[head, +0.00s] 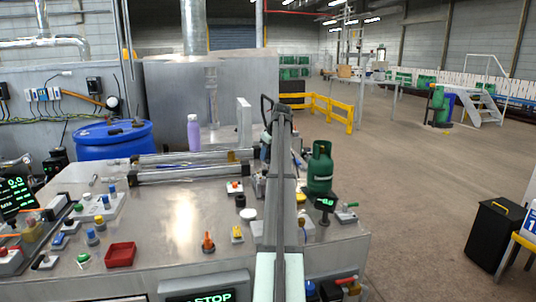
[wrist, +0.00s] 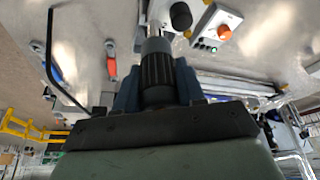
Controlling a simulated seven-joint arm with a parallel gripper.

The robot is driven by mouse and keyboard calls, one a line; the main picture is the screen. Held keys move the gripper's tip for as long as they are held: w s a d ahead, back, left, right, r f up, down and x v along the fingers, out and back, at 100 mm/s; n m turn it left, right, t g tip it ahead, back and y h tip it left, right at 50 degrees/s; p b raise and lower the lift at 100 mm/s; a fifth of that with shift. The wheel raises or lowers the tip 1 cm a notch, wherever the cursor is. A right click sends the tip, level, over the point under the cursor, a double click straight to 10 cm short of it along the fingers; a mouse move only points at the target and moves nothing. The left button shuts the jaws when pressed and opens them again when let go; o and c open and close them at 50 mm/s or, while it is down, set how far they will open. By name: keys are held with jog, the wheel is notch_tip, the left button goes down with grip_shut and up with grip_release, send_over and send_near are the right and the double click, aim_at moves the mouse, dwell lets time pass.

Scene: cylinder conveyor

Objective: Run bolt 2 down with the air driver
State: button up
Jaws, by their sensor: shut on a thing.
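My gripper (wrist: 157,82) is shut on the air driver (wrist: 157,70), a dark ribbed cylinder with a grey end, held between its two blue fingers in the wrist view. The driver points away from the wrist, over the metal bench. In the head view my arm stands in front of the gripper and hides most of it, with only dark parts showing at its left side. I cannot make out bolt 2 in either view, and whether the driver's tip touches anything is not visible.
The metal bench (head: 165,215) carries a box with an orange button (head: 234,187), also in the wrist view (wrist: 222,22), and a red tray (head: 120,255). A green gas cylinder (head: 320,168) stands right of my arm. A blue drum (head: 115,140) stands behind the bench.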

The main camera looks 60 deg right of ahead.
jog(key=shift+f, duration=0.35)
dwell(1.8)
jog(key=shift+r, duration=3.1)
jog(key=shift+w, duration=0.1)
